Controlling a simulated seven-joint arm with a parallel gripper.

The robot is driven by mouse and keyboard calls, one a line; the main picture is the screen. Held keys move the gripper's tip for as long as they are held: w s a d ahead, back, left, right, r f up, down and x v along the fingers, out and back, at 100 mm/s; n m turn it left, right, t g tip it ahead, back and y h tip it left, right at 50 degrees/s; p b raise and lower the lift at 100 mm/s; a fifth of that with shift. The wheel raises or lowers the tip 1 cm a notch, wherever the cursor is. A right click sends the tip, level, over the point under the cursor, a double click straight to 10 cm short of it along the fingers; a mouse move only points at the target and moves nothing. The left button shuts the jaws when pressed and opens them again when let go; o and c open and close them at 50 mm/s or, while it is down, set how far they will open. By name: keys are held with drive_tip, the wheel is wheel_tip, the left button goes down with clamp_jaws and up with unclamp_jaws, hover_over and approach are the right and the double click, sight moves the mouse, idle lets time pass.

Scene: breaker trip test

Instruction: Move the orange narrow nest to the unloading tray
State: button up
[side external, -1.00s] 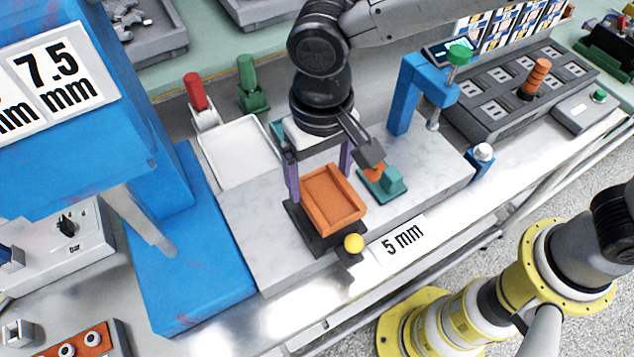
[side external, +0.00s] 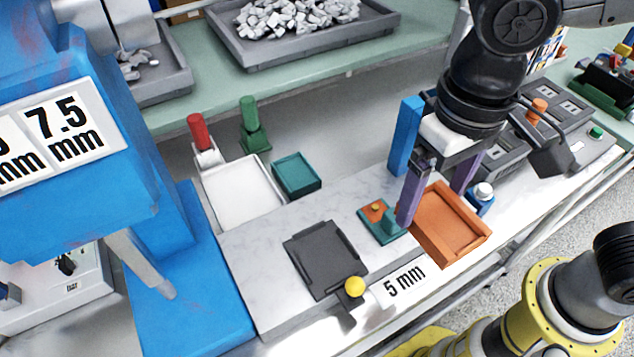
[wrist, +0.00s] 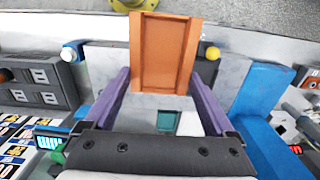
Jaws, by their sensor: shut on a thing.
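The orange narrow nest (side external: 450,226) is a shallow rectangular tray held in the air over the right end of the marble slab. My gripper (side external: 436,200) is shut on it, with one purple finger on each side. In the wrist view the nest (wrist: 163,55) sits between the far ends of the purple fingers (wrist: 165,82). The dark holder plate (side external: 325,258) with a yellow knob (side external: 355,287) lies bare on the slab at lower left of the nest. I cannot tell for sure which tray is the unloading tray; a white tray (side external: 243,190) lies at the slab's back left.
A teal nest (side external: 296,174) lies beside the white tray. A teal block with an orange part (side external: 377,212) is close left of my gripper. The blue post (side external: 405,135) and grey socket panel (side external: 575,98) stand near my arm. The blue press (side external: 190,270) stands left.

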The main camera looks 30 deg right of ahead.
drive_tip(key=shift+m, duration=0.7)
drive_tip(key=w+a+r+m, duration=0.2)
drive_tip(key=w+a+m, duration=0.15)
drive_tip(key=m, duration=1.35)
hover_over(252, 189)
drive_tip(key=f, duration=1.6)
drive_tip(key=shift+s+d, duration=0.35)
drive_tip(key=shift+s, duration=0.05)
drive_tip(key=shift+w+a+f, duration=0.35)
drive_tip(key=shift+w+f, duration=0.1)
drive_tip(key=shift+f, duration=1.65)
drive_tip(key=shift+f, duration=0.15)
